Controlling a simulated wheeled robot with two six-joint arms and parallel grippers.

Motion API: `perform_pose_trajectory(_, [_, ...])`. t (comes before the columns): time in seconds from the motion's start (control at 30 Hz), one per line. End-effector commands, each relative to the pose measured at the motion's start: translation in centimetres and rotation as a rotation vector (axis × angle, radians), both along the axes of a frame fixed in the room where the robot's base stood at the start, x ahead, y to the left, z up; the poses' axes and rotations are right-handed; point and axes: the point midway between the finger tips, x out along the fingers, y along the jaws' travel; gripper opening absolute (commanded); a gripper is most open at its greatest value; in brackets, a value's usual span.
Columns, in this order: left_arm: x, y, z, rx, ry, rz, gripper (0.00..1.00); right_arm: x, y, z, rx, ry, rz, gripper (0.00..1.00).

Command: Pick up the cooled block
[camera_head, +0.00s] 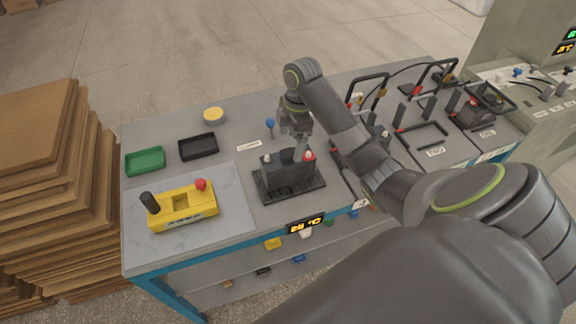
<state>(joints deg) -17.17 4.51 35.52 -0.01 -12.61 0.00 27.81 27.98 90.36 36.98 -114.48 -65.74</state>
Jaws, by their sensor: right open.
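A dark grey block (286,167) with a light terminal and a red terminal on top sits on a black ridged base (270,193) near the table's middle. My right gripper (300,150) points down at the block's top, close to the red terminal. It is open; whether it touches the block cannot be told. A yellow block (183,208) with a black post and a red knob stands on a pale marbled plate (236,180) at the left. I cannot tell from looks which block is cooled. My left gripper is out of view.
A small orange display (305,224) is on the table's front edge. A green tray (145,161), a black tray (198,146), a yellow round item (213,115) and a blue-topped pin (270,124) stand behind. Framed stations (426,137) are at right, stacked boards (45,190) at left.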

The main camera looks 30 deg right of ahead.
Motion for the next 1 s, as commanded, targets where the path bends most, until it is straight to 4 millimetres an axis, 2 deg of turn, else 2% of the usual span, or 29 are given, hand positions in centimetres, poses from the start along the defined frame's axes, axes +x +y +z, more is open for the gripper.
perform_pose_trajectory(0.03, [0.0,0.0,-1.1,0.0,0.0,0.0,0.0,0.0,0.2,-1.5,0.001,0.002,0.0,0.85])
perform_pose_trajectory(0.1, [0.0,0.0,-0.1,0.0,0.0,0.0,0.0,0.0,0.3,-2.0,0.002,0.004,-0.001,0.85])
perform_pose_trajectory(0.33, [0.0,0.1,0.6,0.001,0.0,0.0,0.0,0.1,0.6,-4.1,0.001,0.004,-0.001,0.85])
perform_pose_trajectory(0.6, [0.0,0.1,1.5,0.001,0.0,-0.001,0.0,0.2,1.1,-7.8,-0.001,0.002,0.0,0.85])
perform_pose_trajectory(0.87, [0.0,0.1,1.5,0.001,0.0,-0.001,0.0,0.2,1.2,-8.4,-0.002,0.0,0.001,0.85])
perform_pose_trajectory(0.9, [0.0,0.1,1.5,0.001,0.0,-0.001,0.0,0.2,1.2,-8.4,-0.002,0.0,0.001,0.83])
perform_pose_trajectory(1.0, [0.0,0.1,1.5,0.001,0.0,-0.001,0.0,0.2,1.2,-8.3,-0.002,0.0,0.001,0.7])
